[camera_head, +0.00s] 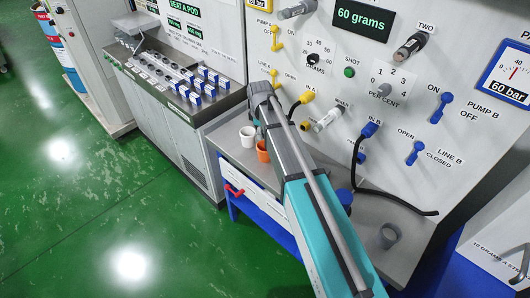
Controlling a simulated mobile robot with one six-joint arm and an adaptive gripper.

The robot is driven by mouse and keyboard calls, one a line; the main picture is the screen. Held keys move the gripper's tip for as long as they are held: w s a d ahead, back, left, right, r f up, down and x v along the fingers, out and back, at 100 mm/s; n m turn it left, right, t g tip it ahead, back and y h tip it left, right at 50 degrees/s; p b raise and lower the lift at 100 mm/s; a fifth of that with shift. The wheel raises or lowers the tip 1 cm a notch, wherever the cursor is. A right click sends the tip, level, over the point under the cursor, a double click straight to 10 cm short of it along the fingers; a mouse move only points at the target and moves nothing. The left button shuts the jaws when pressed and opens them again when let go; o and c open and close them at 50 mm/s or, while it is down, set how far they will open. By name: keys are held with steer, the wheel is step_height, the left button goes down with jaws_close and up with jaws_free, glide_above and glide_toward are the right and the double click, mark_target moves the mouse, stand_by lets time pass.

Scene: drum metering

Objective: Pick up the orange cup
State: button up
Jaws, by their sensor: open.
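The orange cup (263,154) stands on the grey bench top, and my arm hides its right side. My gripper (259,133) points down just above and behind the cup's rim. Only a small dark part of it shows, because my arm covers most of it. It is open, and I see nothing held. I cannot tell whether the fingers touch the cup.
A white cup (247,137) stands just left of the orange one. A grey cup (389,236) stands far right on the bench. A panel (330,150) with levers, knobs and hoses rises behind. A red handle (234,190) sticks out below the bench edge.

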steer(key=shift+f, duration=0.1)
steer(key=b, duration=0.9)
glide_above(264, 160)
steer(key=f, duration=0.8)
steer(key=shift+a+f, duration=0.15)
steer(key=shift+a, duration=0.05)
steer(key=shift+f, duration=0.1)
steer(key=shift+d+f+b, duration=0.15)
steer(key=shift+f+b, duration=2.2)
steer(key=shift+f, duration=0.15)
jaws_close()
